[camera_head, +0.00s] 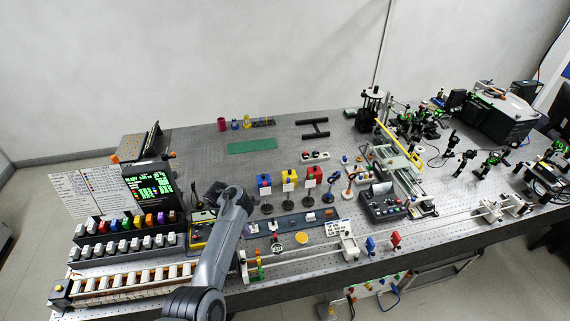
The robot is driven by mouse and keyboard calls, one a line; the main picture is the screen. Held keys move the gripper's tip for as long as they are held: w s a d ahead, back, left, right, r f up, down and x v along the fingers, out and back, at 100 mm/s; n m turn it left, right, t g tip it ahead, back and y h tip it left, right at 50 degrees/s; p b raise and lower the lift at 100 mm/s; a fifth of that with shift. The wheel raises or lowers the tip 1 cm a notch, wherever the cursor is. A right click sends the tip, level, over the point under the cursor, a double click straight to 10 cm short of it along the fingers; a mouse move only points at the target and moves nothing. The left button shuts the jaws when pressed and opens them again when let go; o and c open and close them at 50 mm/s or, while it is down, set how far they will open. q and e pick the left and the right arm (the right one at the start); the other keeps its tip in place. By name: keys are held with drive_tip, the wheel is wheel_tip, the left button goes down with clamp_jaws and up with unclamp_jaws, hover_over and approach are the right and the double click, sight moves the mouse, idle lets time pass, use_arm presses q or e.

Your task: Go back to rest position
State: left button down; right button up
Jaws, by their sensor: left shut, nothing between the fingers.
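My left arm rises from the bottom edge in the camera_head view and bends over the front left part of the bench (330,165). My left gripper (208,203) is at the end of it, dark and small, partly hidden by my own wrist. It is shut and holds nothing. It is above the bench, just right of the black display with green text (153,187); its exact height is hard to tell. My right gripper is not in view.
Blue, yellow and red blocks on stands, the red one (314,173) rightmost, are right of my gripper. Rows of coloured and white blocks (120,246) fill the front left. A long rail (300,265) runs along the front. Optical mounts crowd the right; a green mat (252,146) lies behind.

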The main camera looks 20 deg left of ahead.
use_arm(q)
drive_tip(key=s+a+f+m+y, duration=0.2)
drive_tip(key=s+m, duration=0.3)
drive_tip(key=s, duration=0.1)
drive_tip(key=s+a+f+m+y, duration=0.1)
drive_tip(key=s+a+f+m, duration=0.1)
drive_tip(key=s+m, duration=0.3)
drive_tip(key=s+d+r+m+t, duration=0.1)
drive_tip(key=s+d+r+m, duration=0.3)
drive_tip(key=s+d+m, duration=0.4)
drive_tip(key=s+d+r+m+t, duration=0.1)
drive_tip(key=s+d+r+m, duration=0.3)
drive_tip(key=s, duration=1)
drive_tip(key=d+m, duration=0.3)
drive_tip(key=d, duration=0.1)
drive_tip(key=shift+s+d+r+m+p, duration=0.15)
drive_tip(key=shift+d+r+m+p, duration=0.2)
drive_tip(key=shift+r+m+p, duration=0.05)
wheel_tip(320, 180, down, 53)
drive_tip(key=b, duration=5.3)
drive_tip(key=shift+r, duration=0.1)
